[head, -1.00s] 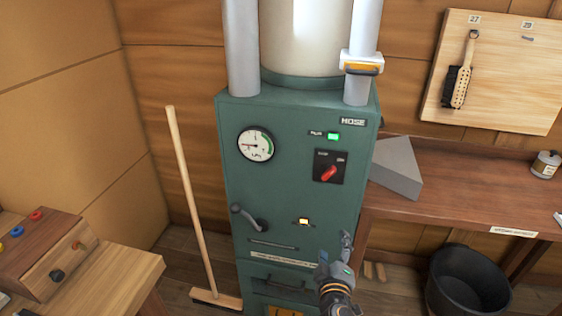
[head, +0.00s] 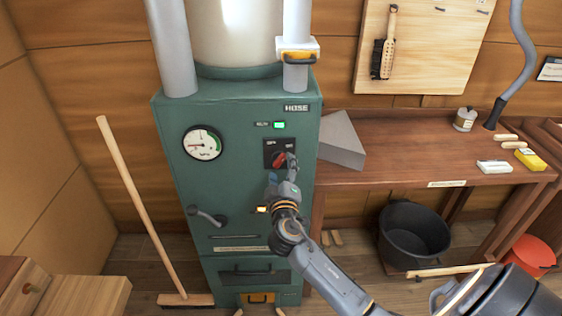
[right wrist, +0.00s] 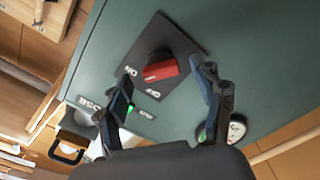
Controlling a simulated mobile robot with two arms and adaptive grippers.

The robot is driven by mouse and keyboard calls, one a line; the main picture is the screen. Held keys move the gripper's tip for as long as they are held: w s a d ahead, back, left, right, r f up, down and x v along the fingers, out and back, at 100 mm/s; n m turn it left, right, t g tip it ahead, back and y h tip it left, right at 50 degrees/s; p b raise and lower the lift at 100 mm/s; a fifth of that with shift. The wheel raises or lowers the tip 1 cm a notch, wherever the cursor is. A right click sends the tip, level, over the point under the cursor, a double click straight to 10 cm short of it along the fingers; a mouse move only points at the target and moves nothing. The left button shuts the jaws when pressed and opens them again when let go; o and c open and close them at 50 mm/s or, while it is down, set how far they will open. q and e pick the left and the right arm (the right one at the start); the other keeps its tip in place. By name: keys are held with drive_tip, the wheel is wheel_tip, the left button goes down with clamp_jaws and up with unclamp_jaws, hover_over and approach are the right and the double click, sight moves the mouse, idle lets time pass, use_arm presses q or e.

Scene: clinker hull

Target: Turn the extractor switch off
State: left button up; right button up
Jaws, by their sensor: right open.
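The extractor switch (head: 279,159) is a red knob on a black plate on the front of the green cabinet (head: 235,184). In the right wrist view the red knob (right wrist: 160,70) lies with one end towards the ON label; the OFF label is beside it. A green lamp (head: 279,125) above the switch is lit. My right gripper (head: 282,170) is open in front of the switch and partly covers its plate. In the right wrist view its two fingers (right wrist: 166,84) stand apart on either side of the knob, with no clear contact. My left gripper is not in view.
A crank handle (head: 206,216) and a gauge (head: 202,143) are on the cabinet's left side. A broom (head: 140,208) leans at the left. A workbench (head: 420,150) with a grey wedge (head: 341,140) stands close on the right, a black bucket (head: 413,235) below it.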

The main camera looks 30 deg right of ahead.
drive_tip(key=shift+x, duration=1.15)
drive_tip(key=c, duration=1.2)
drive_tip(key=shift+o, duration=0.2)
